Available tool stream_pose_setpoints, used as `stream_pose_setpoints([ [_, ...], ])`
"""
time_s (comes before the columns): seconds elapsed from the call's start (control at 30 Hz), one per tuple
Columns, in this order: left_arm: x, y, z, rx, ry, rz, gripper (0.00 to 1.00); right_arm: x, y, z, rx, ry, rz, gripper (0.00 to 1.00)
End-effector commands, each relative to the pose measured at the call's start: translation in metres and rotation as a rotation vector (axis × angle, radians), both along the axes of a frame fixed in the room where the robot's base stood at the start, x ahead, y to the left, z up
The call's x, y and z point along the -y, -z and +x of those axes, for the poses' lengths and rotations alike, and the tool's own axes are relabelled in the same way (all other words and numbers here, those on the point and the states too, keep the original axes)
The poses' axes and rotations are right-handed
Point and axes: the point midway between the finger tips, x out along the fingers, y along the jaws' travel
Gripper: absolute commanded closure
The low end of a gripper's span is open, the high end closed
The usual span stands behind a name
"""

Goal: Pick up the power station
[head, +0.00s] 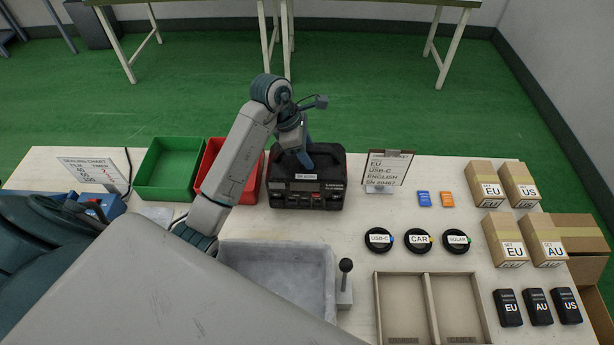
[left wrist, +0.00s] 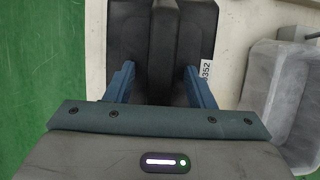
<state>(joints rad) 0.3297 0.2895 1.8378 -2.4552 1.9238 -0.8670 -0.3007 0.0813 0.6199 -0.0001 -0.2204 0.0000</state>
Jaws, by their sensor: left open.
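The power station (head: 325,190) is a dark box with a front panel, standing upright at the back of the white table. In the left wrist view its black top and raised middle ridge (left wrist: 163,40) fill the upper middle, with a white number label at the right. My left gripper (head: 304,158) is over the top of the power station. In the left wrist view its two blue fingers (left wrist: 158,78) are spread to either side of the ridge, with a gap on both sides. I cannot tell whether they touch the top. My right gripper is not in view.
Left of the power station are a red bin (head: 213,165) and a green bin (head: 168,170). A sign (head: 388,168) stands close on its right. A grey tray (head: 275,262) lies in front. Cable discs (head: 417,241), boxes (head: 485,183), black adapters (head: 537,308) and a divided tray (head: 428,310) fill the right.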

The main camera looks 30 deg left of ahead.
Motion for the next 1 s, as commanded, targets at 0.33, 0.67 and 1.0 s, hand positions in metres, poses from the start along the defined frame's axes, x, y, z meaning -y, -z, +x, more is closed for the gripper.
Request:
stream_pose_setpoints([
  [0.33, -0.0001, -0.0003, 0.0001, 0.0, 0.0, 0.0, 0.76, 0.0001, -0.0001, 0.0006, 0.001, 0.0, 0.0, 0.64],
  [0.67, 0.0, -0.0002, 0.0001, 0.0, 0.0, 0.0, 1.0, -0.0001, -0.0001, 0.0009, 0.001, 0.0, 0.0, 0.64],
  [1.0, 0.0, -0.0001, 0.0, 0.0, 0.0, 0.0, 1.0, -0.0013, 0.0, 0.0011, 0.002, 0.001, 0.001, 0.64],
])
